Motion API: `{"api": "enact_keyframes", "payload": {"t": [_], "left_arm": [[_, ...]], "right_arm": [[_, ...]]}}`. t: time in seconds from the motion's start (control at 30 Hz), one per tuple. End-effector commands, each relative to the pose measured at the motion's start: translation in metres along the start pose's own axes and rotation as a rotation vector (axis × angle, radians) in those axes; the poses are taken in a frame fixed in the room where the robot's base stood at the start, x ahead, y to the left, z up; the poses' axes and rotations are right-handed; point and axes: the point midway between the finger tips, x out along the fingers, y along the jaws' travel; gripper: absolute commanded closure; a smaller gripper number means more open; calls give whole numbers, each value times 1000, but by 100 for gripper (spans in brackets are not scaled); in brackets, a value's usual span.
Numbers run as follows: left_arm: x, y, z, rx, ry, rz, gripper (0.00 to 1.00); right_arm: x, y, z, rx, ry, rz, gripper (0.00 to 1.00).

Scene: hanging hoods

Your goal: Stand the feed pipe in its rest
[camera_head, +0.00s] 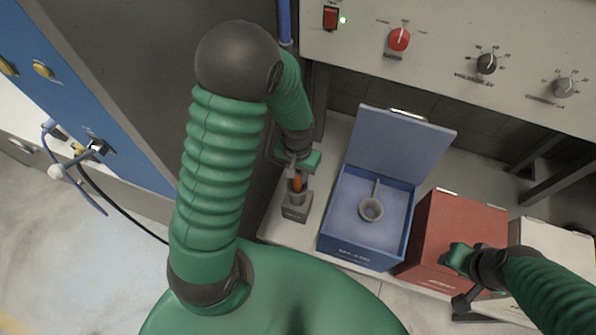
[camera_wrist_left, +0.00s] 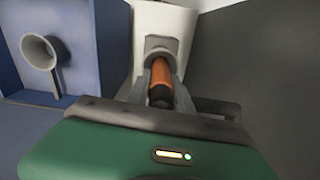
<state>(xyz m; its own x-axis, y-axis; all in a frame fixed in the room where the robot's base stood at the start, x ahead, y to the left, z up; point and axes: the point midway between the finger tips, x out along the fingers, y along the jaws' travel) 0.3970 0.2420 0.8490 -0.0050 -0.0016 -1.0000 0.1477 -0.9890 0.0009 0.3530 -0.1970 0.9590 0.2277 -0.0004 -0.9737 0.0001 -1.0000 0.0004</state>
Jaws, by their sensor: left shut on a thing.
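My left gripper (camera_head: 297,172) is shut on an orange feed pipe (camera_head: 297,184) with a dark near end. The pipe points down at a small grey block-like rest (camera_head: 296,209) on the bench. In the left wrist view the orange pipe (camera_wrist_left: 161,75) lies between the two grey fingers (camera_wrist_left: 160,98), and its far end meets the opening of the grey rest (camera_wrist_left: 161,43). How deep it sits in the rest is hidden. My right gripper (camera_head: 460,258) hangs over the red box; its jaw opening is unclear.
Right of the rest stands an open blue box (camera_head: 350,243) with its lid up, holding a grey funnel-like piece (camera_head: 371,209). Then come a red box (camera_head: 455,215) and a white box (camera_head: 540,240). A control panel (camera_head: 450,60) overhangs the back; a dark cabinet wall (camera_head: 150,90) is left.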

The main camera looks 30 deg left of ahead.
Motion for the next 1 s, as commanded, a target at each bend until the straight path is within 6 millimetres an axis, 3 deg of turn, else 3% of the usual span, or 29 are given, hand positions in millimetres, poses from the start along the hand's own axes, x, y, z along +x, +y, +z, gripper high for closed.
{"api": "enact_keyframes", "payload": {"t": [0.37, 0.4, 0.6, 0.87, 1.0], "left_arm": [[8, 0, 0, 0, 0, 0, 100], [8, 0, 0, 0, 0, 0, 70], [8, 0, 0, 0, 0, 0, 48], [8, 0, 0, 0, 0, 0, 48], [-6, 0, -1, 0, 3, 0, 48]], "right_arm": [[5, 0, 1, 0, 0, 0, 64], [5, 0, 1, 0, 0, 0, 64], [5, 0, 1, 0, 0, 0, 64], [5, 0, 1, 0, 0, 0, 64], [3, 0, 1, 0, 0, 0, 64]]}}
